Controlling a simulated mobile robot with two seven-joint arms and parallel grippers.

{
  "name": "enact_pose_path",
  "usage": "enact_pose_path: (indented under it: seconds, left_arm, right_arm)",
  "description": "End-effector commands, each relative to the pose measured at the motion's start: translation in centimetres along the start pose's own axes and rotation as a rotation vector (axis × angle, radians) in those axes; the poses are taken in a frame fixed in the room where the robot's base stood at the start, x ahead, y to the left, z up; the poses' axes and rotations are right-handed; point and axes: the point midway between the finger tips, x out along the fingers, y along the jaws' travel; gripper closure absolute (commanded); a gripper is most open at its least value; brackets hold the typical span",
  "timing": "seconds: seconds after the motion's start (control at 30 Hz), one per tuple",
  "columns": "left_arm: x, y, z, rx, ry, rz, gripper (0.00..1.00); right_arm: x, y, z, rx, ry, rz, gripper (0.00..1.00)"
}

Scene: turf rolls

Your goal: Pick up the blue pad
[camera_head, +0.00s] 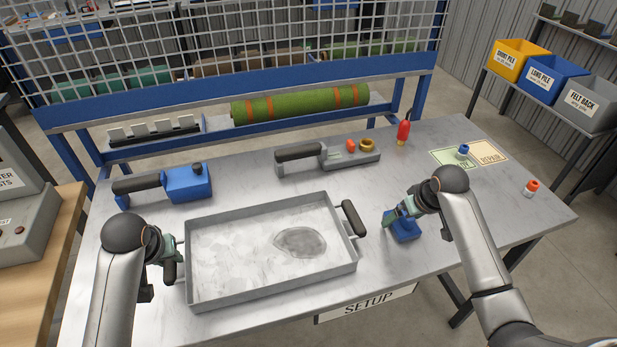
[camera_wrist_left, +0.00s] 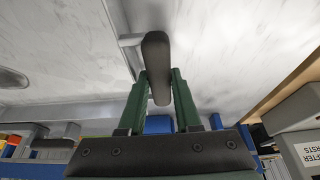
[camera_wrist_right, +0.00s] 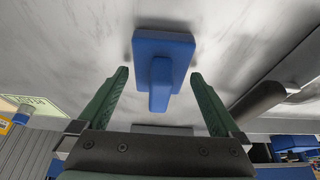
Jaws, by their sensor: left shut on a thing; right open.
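The blue pad (camera_head: 404,229) rests on the table right of the tray. In the right wrist view the blue pad (camera_wrist_right: 163,62) shows a flat block with a narrower raised grip. My right gripper (camera_head: 392,217) is open above it, and its two green fingers (camera_wrist_right: 157,95) stand either side of the narrow grip without visibly touching it. My left gripper (camera_head: 172,262) is shut on the black left handle (camera_wrist_left: 156,60) of the grey tray (camera_head: 270,296). The pad's far side is partly hidden by my right gripper in the head view.
The shallow tray holds a grey oval patch (camera_head: 300,242), and its right handle (camera_head: 353,218) lies close to the pad. A blue tool (camera_head: 188,184), a grey tool (camera_head: 350,157) and a red bottle (camera_head: 403,133) stand behind. The table's right front is clear.

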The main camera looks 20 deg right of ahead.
Motion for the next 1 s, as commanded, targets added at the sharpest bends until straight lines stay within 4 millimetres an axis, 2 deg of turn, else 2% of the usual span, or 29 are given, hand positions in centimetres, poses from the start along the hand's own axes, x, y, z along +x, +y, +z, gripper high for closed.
enact_pose_path:
  seconds: [0.27, 0.9, 1.0]
  left_arm:
    - [-0.04, 0.02, -0.05, 0.0, 0.001, 0.001, 1.0]
    - [-0.03, 0.02, -0.04, 0.0, 0.001, 0.001, 1.0]
    - [-0.04, 0.02, -0.04, 0.0, 0.001, 0.001, 1.0]
  right_arm:
    - [0.34, -0.01, -0.03, -0.001, 0.0, 0.0, 0.0]
    - [0.29, 0.02, -0.03, -0.001, 0.0, 0.0, 0.72]
    - [0.27, 0.02, -0.06, -0.001, 0.001, 0.001, 0.78]
